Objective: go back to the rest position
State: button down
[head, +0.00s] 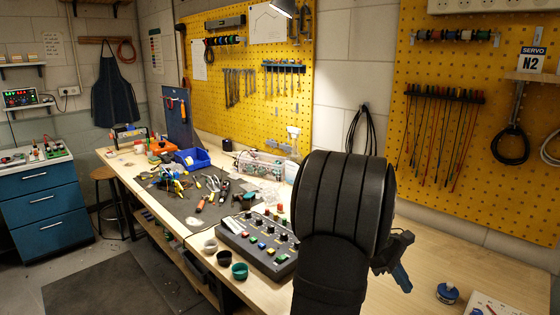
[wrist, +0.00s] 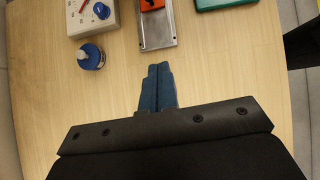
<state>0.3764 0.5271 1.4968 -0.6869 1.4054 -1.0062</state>
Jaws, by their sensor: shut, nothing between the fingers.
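My gripper (wrist: 158,82) shows in the wrist view with its two blue fingers together and nothing between them. It is over the wooden bench top (wrist: 60,110). In the head view my arm stands large in the middle right and hides part of the bench. The gripper's blue finger end (head: 402,279) shows just right of the arm, above the bench.
A blue-capped round container (wrist: 90,57) stands beside a light box with knobs (wrist: 90,16). A metal plate with an orange part (wrist: 155,25) lies beyond my fingertips. A control box with coloured buttons (head: 262,245) and several cups stand left of my arm.

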jog(key=s+d+r+m+t+y, duration=0.2)
jog(key=s+d+r+m+y, duration=0.1)
jog(key=m, duration=0.6)
jog(key=s+d+r+m+t+y, duration=0.2)
jog(key=s+d+r+m, duration=0.3)
jog(key=d+m, duration=0.3)
jog(key=shift+r+m+t+y, duration=0.4)
jog(key=shift+r+m+y, duration=0.1)
jog(key=shift+r+y, duration=0.2)
dwell(1.6)
